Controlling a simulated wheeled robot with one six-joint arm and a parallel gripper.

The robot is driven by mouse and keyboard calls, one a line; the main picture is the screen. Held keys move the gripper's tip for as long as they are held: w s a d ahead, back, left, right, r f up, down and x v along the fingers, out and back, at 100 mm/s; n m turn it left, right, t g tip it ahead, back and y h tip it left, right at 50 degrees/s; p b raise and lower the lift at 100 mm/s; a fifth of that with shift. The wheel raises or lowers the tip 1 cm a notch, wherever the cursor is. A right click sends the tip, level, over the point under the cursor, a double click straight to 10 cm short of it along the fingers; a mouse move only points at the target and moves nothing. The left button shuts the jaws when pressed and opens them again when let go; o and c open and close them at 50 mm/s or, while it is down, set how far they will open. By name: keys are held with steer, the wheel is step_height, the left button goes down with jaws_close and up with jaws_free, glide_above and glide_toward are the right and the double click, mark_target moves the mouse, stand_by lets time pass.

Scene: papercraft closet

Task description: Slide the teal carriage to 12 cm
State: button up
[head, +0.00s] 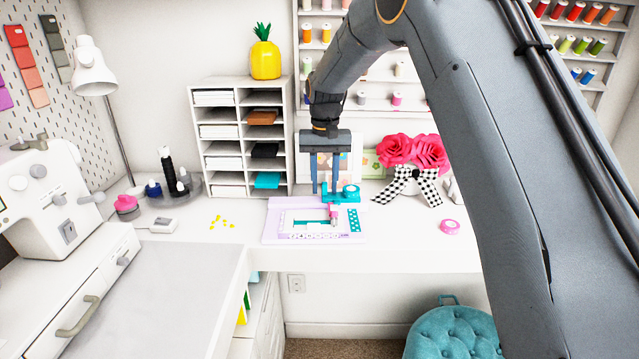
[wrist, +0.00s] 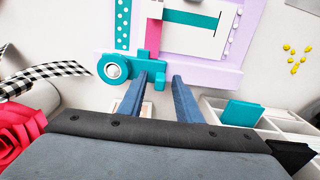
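The teal carriage (head: 343,196) sits at the far right part of a lilac board (head: 273,228), with a round teal and white knob on one end. It also shows in the wrist view (wrist: 148,68), with a pink strip (wrist: 154,38) running from it over the white scale area. My gripper (head: 325,191) points down beside the carriage, at the end away from the knob. In the wrist view its two blue fingers (wrist: 164,78) stand apart, with a teal part showing between their tips. I cannot tell whether they touch it. The scale's numbers are too small to read.
A white shelf unit (head: 238,140) stands behind the board to the left. Pink paper flowers (head: 412,151) and a checkered bow (head: 408,186) stand to the right. Yellow bits (head: 222,222) lie left of the board, and a pink tape roll (head: 450,227) lies to the right.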

steer(key=shift+r+b, duration=1.1)
steer(key=shift+r, duration=2.8)
steer(key=shift+t, duration=0.3)
steer(key=s+d+f, duration=0.2)
steer(key=s+d, duration=0.1)
steer(key=s, duration=0.2)
steer(key=s+d+f, duration=0.3)
steer(key=s+d, duration=0.1)
steer(key=s+d+f, duration=0.2)
steer(key=s+d, duration=0.2)
steer(key=s, duration=0.1)
steer(key=shift+s+d+f, duration=0.2)
steer(key=shift+s, duration=0.15)
steer(key=s+d+f, duration=0.3)
steer(key=s, duration=0.6)
steer(key=s+d+f, duration=0.3)
steer(key=s+f, duration=0.1)
steer(key=s, duration=0.5)
steer(key=shift+s+t, duration=0.15)
steer(key=shift+t, duration=0.15)
steer(key=shift+a, duration=0.1)
